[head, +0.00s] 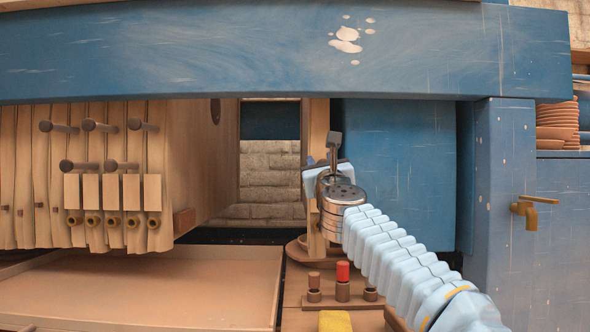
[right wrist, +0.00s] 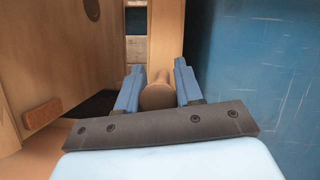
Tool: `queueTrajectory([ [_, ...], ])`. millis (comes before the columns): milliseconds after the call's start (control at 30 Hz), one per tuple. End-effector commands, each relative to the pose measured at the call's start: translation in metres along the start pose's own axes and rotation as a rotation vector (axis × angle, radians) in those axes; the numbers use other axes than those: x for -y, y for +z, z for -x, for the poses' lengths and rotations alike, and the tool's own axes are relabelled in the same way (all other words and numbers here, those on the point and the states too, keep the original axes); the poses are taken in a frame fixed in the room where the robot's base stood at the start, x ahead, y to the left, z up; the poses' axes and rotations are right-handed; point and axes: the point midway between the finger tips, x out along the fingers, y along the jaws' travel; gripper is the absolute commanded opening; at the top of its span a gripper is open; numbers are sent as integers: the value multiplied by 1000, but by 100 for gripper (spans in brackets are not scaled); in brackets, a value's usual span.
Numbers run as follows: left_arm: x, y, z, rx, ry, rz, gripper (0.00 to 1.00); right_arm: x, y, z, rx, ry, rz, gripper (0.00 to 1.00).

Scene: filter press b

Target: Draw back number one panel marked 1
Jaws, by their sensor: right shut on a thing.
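A tan upright panel (head: 315,125) stands apart from the panel stack, close against the blue block on the right. In the right wrist view the panel (right wrist: 167,35) rises behind a round brown handle (right wrist: 157,97). My right gripper (head: 329,168) is at this panel; in the right wrist view its two blue fingers (right wrist: 158,68) are on either side of the handle, shut on it. No number mark can be read on the panel. My left gripper is not in view.
The stack of tan panels (head: 90,170) with grey handles stands at left, with an open gap between. A blue beam (head: 200,50) spans above. A tan tray (head: 150,290) lies below. A red-topped button (head: 343,272) and a yellow item (head: 335,321) are near my right arm.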

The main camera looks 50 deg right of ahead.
Motion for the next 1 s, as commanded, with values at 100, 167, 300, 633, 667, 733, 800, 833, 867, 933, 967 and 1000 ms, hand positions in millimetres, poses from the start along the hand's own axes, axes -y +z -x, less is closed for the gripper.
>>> queueTrajectory([
  [100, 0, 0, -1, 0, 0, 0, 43, 14, -1, 1, 1, -3, 0, 0],
  [167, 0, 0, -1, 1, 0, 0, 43, 18, -2, 1, 2, -3, 0, 0],
  [300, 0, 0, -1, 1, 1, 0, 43, 23, -2, 1, 2, -2, 1, 0],
  [633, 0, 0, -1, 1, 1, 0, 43, 25, -1, 1, 3, -5, 0, 0],
  [667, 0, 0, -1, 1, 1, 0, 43, 25, -1, 1, 3, -6, 0, 0],
  [733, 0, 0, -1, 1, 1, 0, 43, 25, -1, 1, 3, -5, 0, 45],
  [800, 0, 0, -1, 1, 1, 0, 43, 25, -2, 1, 3, -4, 0, 54],
  [833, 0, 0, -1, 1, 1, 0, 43, 24, -2, 1, 3, -3, 0, 54],
  [867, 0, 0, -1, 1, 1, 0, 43, 24, -2, 1, 3, -2, 0, 54],
  [933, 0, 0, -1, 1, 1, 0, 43, 23, -2, 1, 2, -1, 0, 54],
  [967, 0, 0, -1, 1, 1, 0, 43, 23, -2, 1, 2, -1, 0, 54],
  [1000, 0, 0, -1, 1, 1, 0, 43, 23, -2, 1, 2, 0, 0, 54],
])
